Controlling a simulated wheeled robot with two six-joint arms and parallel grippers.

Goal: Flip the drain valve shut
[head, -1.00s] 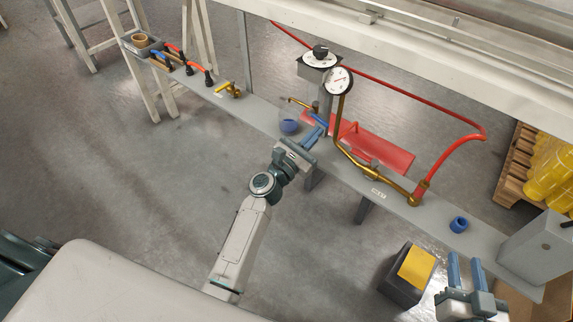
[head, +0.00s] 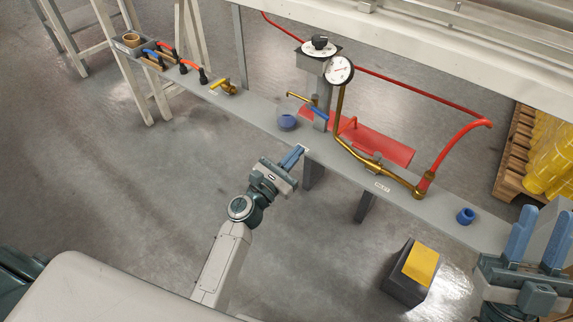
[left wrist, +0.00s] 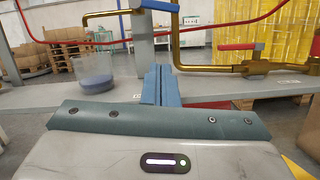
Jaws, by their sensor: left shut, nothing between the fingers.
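A brass drain spout (head: 298,96) carries a blue lever (head: 319,113) and reaches over a clear cup with blue content (head: 287,122) on the grey bench. In the left wrist view the blue lever (left wrist: 159,5) lies roughly in line with the horizontal brass pipe (left wrist: 105,14), and the cup (left wrist: 92,75) stands below the spout's end. My left gripper (head: 299,150) is shut and empty, at the bench's near edge, apart from the lever and on my side of it. Its closed fingers also show in the left wrist view (left wrist: 160,72). My right gripper (head: 547,211) is open and empty at the far right.
A dial gauge (head: 339,70) and a black knob (head: 319,42) stand behind the spout. A bent brass pipe (head: 342,125) joins a red hose (head: 451,146) to the right. A blue ring (head: 465,216) lies on the bench (head: 405,199).

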